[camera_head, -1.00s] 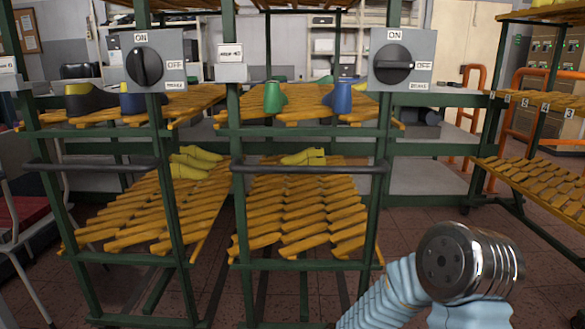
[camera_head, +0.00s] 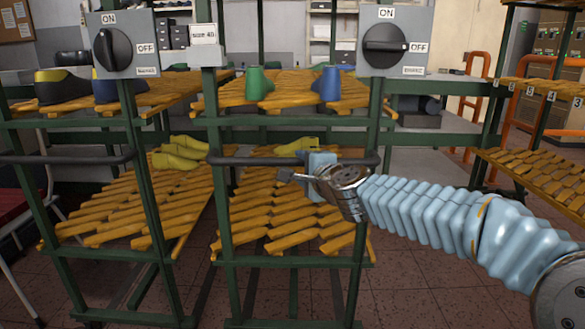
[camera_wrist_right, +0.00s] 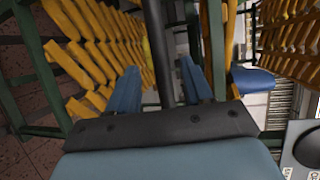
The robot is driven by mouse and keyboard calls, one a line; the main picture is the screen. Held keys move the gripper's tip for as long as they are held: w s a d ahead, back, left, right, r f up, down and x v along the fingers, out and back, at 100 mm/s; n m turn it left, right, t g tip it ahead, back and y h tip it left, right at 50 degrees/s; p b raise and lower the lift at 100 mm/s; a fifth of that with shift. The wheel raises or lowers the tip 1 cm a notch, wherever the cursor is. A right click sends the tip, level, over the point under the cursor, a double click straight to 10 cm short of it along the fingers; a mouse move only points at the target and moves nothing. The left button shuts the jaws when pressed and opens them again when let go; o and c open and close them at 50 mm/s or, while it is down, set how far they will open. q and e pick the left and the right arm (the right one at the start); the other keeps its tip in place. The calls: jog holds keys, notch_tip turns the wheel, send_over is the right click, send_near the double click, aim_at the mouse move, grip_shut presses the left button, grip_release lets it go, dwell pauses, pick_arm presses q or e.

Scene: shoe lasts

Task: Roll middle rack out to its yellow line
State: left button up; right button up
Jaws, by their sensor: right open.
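The middle rack has a green frame (camera_head: 222,215), slatted orange shelves and a black horizontal handle bar (camera_head: 250,161) across its front. Green and blue lasts stand on its upper shelf, and a yellow last (camera_head: 297,147) is on the lower one. My right gripper (camera_head: 304,169) is at the right part of this bar, its fingers open. In the right wrist view the dark bar (camera_wrist_right: 160,45) runs between the two blue fingers (camera_wrist_right: 160,88), with gaps at both sides. I see no yellow floor line. My left gripper is out of view.
A similar rack (camera_head: 148,215) with its own bar stands close on the left. Another shelf rack (camera_head: 535,175) is at the right. Grey dial boxes (camera_head: 395,42) sit on the front posts. Tiled floor (camera_head: 430,270) is open at the lower right.

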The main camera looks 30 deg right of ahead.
aim_at(295, 164)
jog(key=b+x, duration=0.1)
jog(key=x, duration=0.5)
jog(key=shift+w+f, duration=0.15)
jog(key=shift+w, duration=0.1)
grip_shut()
